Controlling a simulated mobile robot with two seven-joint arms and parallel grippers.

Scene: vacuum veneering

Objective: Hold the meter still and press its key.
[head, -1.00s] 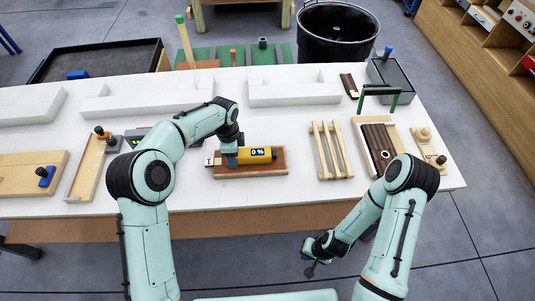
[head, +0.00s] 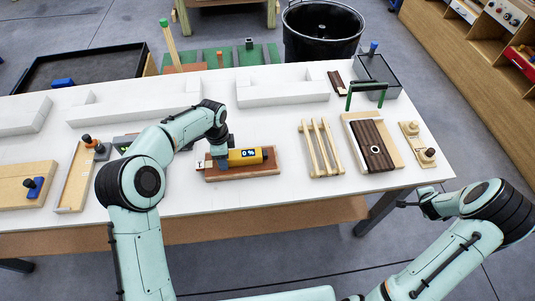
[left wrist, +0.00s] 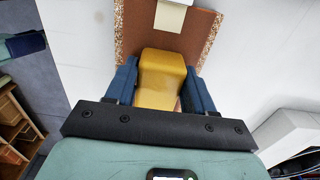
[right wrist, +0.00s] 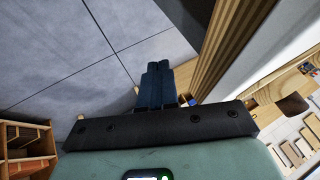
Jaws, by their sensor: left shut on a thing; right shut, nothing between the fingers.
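The yellow meter (head: 246,157) lies on a reddish-brown board (head: 240,173) on the white table. Its small dark display faces up, with lit marks too small to read surely. My left gripper (head: 222,163) is at the meter's left end. In the left wrist view the blue fingers of my left gripper (left wrist: 161,90) are shut on either side of the yellow meter body (left wrist: 162,70). The key cannot be made out. My right gripper (head: 408,204) is off the table's front right edge, far from the meter. In the right wrist view its fingers (right wrist: 154,85) are together and empty.
A wooden slatted rack (head: 320,148), a dark striped panel on a board (head: 372,143) and a small wooden block with knobs (head: 418,145) lie right of the meter. White blocks (head: 283,91) line the back. A light wooden tray (head: 75,178) is at left.

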